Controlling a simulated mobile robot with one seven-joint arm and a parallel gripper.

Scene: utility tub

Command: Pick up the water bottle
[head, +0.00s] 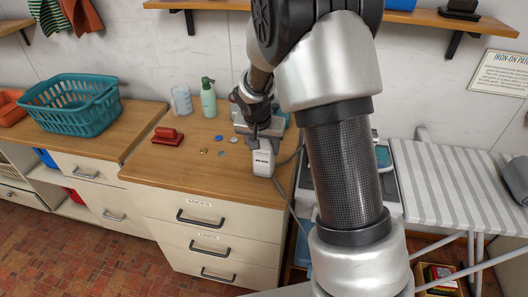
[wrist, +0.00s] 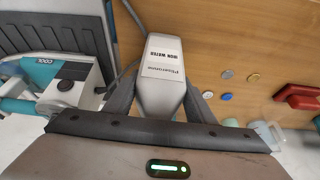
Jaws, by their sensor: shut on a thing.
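The water bottle is white, with a label reading "IRON WATER" in the wrist view (wrist: 163,65). In the head view the bottle (head: 263,163) shows above the right part of the wooden counter, below my gripper (head: 264,140). My gripper is shut on the bottle, with one finger on each side of it, as the wrist view (wrist: 160,100) shows. The bottle's far end is hidden by the gripper body. I cannot tell whether its base touches the counter.
A red brush-like object (head: 168,137) and several small discs (head: 220,138) lie left of the bottle. A green pump bottle (head: 208,98), clear jug (head: 182,100) and teal basket (head: 75,103) stand further left. A grey-and-teal appliance (wrist: 62,88) and cable are close by. A striped ironing board (head: 440,175) is right.

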